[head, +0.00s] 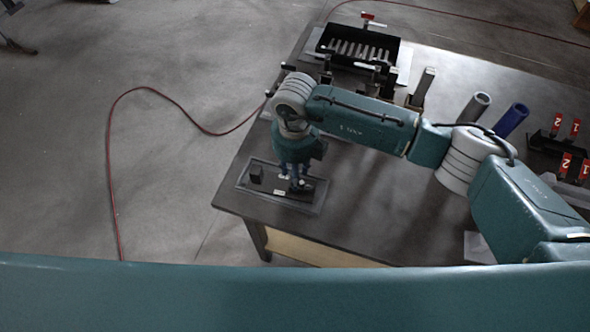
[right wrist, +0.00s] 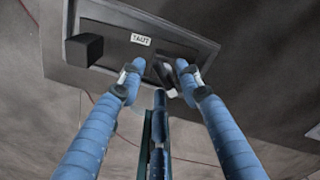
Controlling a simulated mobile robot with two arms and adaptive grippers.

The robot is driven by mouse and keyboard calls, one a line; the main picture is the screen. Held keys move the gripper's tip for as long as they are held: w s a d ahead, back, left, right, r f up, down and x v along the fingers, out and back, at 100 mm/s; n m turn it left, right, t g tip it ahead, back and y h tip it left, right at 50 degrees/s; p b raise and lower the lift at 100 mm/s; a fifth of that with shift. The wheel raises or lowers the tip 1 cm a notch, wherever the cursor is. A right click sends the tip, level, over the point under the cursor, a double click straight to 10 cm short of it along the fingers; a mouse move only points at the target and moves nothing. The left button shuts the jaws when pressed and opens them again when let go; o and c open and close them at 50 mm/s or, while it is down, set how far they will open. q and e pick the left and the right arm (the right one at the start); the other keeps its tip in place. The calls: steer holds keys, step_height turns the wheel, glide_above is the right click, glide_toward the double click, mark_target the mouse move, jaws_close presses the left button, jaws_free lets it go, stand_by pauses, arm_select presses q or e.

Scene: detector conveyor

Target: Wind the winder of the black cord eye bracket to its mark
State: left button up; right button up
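My right gripper (head: 294,184) reaches down over a grey tray (head: 238,186) at the near left corner of the dark table. In the right wrist view its blue fingers (right wrist: 158,78) are spread apart. A small dark part (right wrist: 166,74) with a pale tip shows between and beyond the fingertips; the fingers partly hide it. I cannot tell whether they touch it, nor make out a winder or a mark. A black block (head: 256,174) stands at the tray's left side; it also shows in the right wrist view (right wrist: 84,50). My left gripper is out of view.
A black rack (head: 345,45) with several grey pieces stands at the back of the table (head: 350,215). A grey tube (head: 474,107), a blue tube (head: 512,120) and red numbered tags (head: 566,163) are at the right. A red cable (head: 113,170) lies on the floor.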

jaws_close()
steer(key=shift+f+n+b, duration=0.15)
steer(key=shift+n+b, duration=0.15)
steer(key=shift+b, duration=0.35)
steer(key=n+b, duration=0.3)
steer(key=b, duration=0.3)
steer(key=n+b, duration=0.4)
steer(key=b, duration=0.1)
steer(key=shift+s+f+b, duration=0.1)
steer(key=shift+s+b, duration=0.1)
steer(key=shift+b, duration=0.15)
steer(key=shift+s+r+n+b, duration=0.1)
steer(key=shift+r+n+b, duration=0.15)
steer(key=shift+n+b, duration=0.6)
